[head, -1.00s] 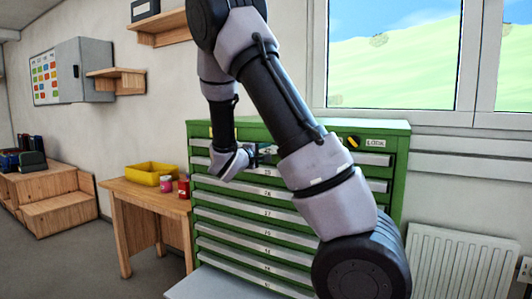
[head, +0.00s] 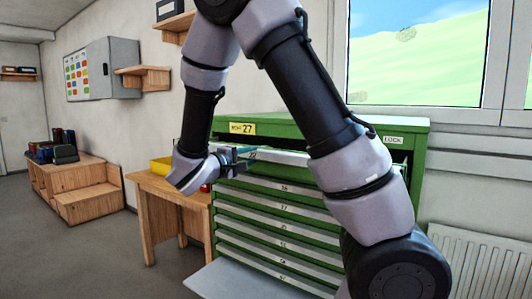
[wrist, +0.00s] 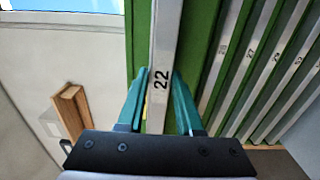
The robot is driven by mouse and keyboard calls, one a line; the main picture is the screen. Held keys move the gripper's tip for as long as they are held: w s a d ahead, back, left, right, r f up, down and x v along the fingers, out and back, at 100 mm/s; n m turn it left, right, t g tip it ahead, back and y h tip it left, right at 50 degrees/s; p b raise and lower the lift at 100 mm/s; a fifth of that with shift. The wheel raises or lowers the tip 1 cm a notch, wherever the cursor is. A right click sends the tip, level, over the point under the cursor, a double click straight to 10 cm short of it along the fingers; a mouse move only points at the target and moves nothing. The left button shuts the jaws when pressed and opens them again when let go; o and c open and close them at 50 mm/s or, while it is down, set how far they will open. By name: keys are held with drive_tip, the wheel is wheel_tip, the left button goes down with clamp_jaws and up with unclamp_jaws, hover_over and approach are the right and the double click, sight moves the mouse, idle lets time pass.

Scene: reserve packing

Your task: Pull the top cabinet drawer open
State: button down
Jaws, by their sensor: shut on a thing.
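The green cabinet (head: 232,138) stands in the middle of the head view, with a stack of drawers that have pale label strips. Its top drawer (head: 278,157), labelled 22, juts out from the cabinet front, with a dark gap above it. My gripper (head: 236,160) is at the left part of this drawer's front. In the wrist view, its teal fingers (wrist: 158,95) lie on both sides of the drawer's pale front strip (wrist: 165,45) and are shut on it. My arm hides the right part of the drawer front in the head view.
The lower drawers (head: 270,215) look closed. A wooden table (head: 150,185) with a yellow bin (head: 160,166) stands left of the cabinet. A radiator (head: 470,255) is at the right, under the window. Open floor lies at the left front.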

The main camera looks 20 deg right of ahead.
drive_tip(key=v, duration=1.3)
drive_tip(key=shift+f, duration=0.25)
drive_tip(key=shift+d, duration=0.2)
drive_tip(key=c, duration=0.6)
unclamp_jaws()
drive_tip(key=shift+w, duration=0.1)
drive_tip(key=shift+r, duration=0.1)
drive_tip(key=shift+a, duration=0.1)
drive_tip(key=v, duration=1)
drive_tip(key=shift+s+a, duration=0.25)
